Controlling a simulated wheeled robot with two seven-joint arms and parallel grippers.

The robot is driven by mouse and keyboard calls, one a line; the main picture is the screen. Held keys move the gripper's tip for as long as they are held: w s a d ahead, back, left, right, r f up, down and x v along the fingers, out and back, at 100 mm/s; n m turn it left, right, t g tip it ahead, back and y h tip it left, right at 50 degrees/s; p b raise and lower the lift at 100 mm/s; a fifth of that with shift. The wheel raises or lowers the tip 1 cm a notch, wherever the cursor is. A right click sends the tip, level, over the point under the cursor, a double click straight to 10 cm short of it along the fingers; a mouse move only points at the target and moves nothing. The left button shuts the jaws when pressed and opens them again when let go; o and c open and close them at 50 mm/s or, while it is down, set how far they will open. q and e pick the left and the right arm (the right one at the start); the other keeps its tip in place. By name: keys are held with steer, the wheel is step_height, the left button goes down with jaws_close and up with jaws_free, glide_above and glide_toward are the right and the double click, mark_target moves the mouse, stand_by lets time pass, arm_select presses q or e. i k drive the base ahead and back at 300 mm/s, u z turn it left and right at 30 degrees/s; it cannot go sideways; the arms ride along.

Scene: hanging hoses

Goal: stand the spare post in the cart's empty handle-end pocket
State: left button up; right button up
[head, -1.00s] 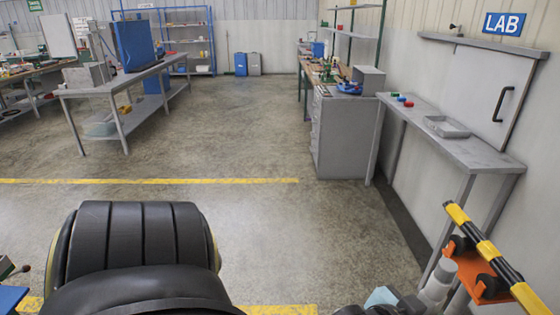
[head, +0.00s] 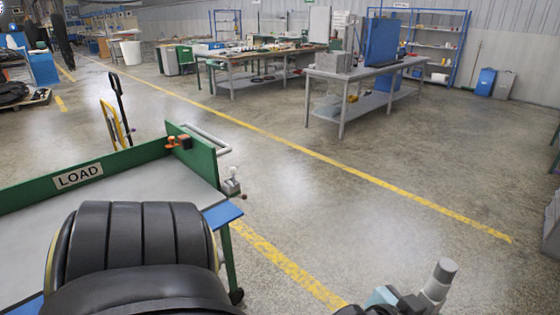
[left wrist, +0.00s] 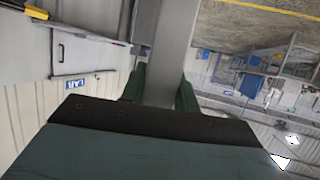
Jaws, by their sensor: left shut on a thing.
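The cart stands at the left of the head view, with a grey deck (head: 150,190) and a green side board (head: 30,200) marked LOAD. A pale tube handle (head: 213,133) sticks out past its green end board (head: 203,155). I cannot make out an empty pocket there. In the left wrist view my left gripper (left wrist: 160,92) is shut on a grey, flat-faced post (left wrist: 168,50), which runs up out of the picture. Neither the left gripper nor this post shows in the head view. My right gripper is not in view.
An orange and black fitting (head: 179,142) sits on the cart's end board. A blue ledge (head: 222,215) is at its near corner. A yellow and black hand truck (head: 115,118) stands behind. Open floor (head: 310,190) with yellow lines lies right of the cart, before a grey table (head: 350,78).

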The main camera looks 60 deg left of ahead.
mark_target(230, 187)
steer(key=u, duration=1.45)
steer(key=i, duration=3.45)
steer(key=z, duration=1.2)
